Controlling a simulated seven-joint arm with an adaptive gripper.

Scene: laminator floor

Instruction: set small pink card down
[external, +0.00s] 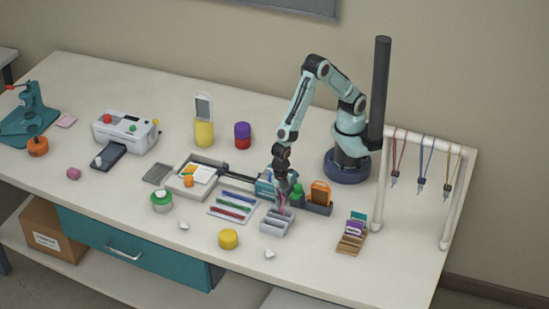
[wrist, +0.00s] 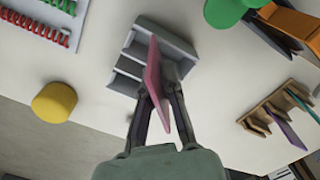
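The small pink card (wrist: 155,80) is upright between the fingers of my gripper (wrist: 163,88) in the wrist view. My gripper is shut on it. The card's far end overlaps a grey slotted holder (wrist: 146,27); I cannot tell whether it sits in a slot or is just above. In the external view my gripper (external: 283,206) points down over this grey holder (external: 274,226), and the card (external: 285,211) shows only as a small pink patch at the fingertips.
A wooden card rack (external: 350,242) is to the right, a yellow round container (external: 228,239) to the left. A tray of coloured spirals (external: 232,207) lies left. Bare table separates holder and rack.

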